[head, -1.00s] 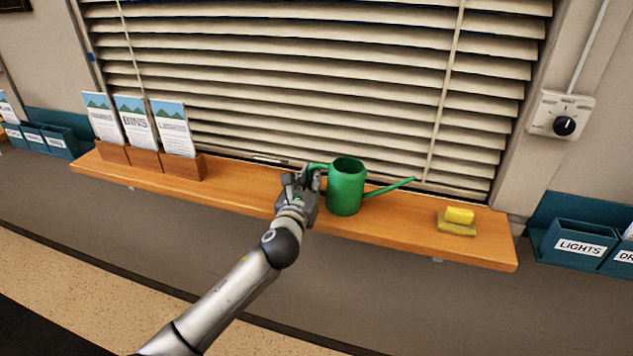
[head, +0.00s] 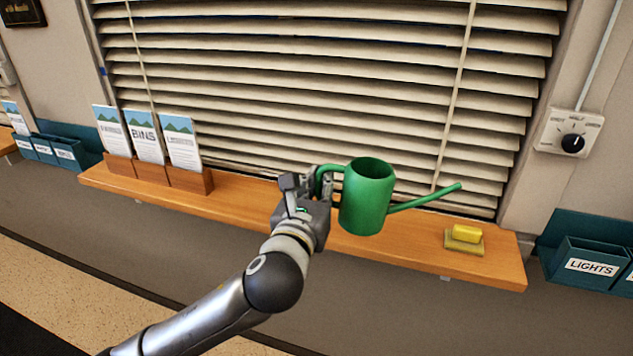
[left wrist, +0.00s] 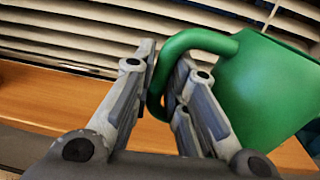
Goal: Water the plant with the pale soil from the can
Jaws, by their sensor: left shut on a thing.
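The green watering can (head: 368,195) is upright in front of the blinds, its spout pointing right. My left gripper (head: 318,186) is shut on the can's handle, at the can's left side. In the left wrist view the handle (left wrist: 180,45) passes between the two fingers (left wrist: 163,88), and the can's body (left wrist: 265,85) fills the right side. The can appears lifted above the wooden shelf. No plant shows in these frames. My right gripper is not in view.
The wooden shelf (head: 240,203) runs under the blinds (head: 300,80). Blue boxes (head: 588,265) and a dial (head: 573,143) are at the right.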

